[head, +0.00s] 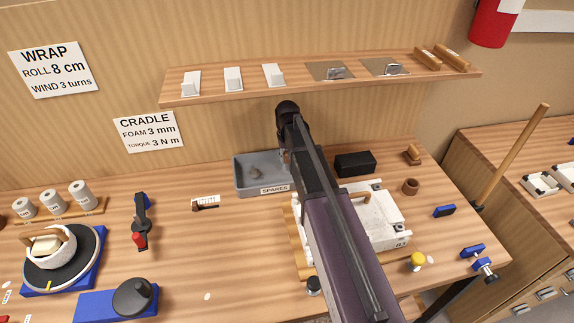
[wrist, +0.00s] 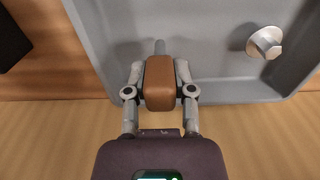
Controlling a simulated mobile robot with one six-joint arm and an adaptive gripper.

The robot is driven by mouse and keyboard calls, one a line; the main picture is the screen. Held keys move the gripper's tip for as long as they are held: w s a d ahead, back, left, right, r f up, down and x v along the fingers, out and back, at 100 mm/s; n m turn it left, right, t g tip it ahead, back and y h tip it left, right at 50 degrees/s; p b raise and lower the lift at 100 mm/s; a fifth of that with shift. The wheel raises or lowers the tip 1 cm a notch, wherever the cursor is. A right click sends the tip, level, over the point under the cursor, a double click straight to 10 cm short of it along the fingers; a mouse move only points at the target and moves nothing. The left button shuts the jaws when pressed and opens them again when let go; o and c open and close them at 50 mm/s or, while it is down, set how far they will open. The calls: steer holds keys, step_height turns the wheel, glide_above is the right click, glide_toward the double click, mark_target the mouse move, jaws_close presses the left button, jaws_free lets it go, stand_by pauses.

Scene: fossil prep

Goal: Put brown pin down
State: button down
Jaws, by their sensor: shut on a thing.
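The brown pin (wrist: 160,88) is a rounded brown block with a grey shank pointing away from me. My gripper (wrist: 160,68) is shut on its brown head, one finger on each side. In the wrist view the pin is over the near edge of the grey spares tray (wrist: 100,50). I cannot tell whether it touches the tray. In the head view the grey tray (head: 241,182), labelled SPARES, stands against the back of the bench. There my arm crosses its right end, and the pin cannot be made out.
A pale knob-headed piece (wrist: 264,43) lies in the tray, right of the pin. A shelf (head: 300,83) runs above.

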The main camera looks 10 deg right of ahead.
steer(key=shift+f+b, duration=0.4)
steer(key=shift+f, duration=0.3)
steer(key=shift+f, duration=0.2)
steer(key=shift+c, duration=2.3)
jaws_free()
steer(key=shift+r, duration=0.2)
step_height(320, 180, up, 8)
steer(key=p, duration=0.7)
steer(key=shift+f+p, duration=0.25)
steer(key=shift+p, duration=0.05)
steer(key=shift+s, duration=0.1)
steer(key=s, duration=2.1)
steer(key=shift+s+d, duration=0.15)
steer(key=shift+s, duration=0.05)
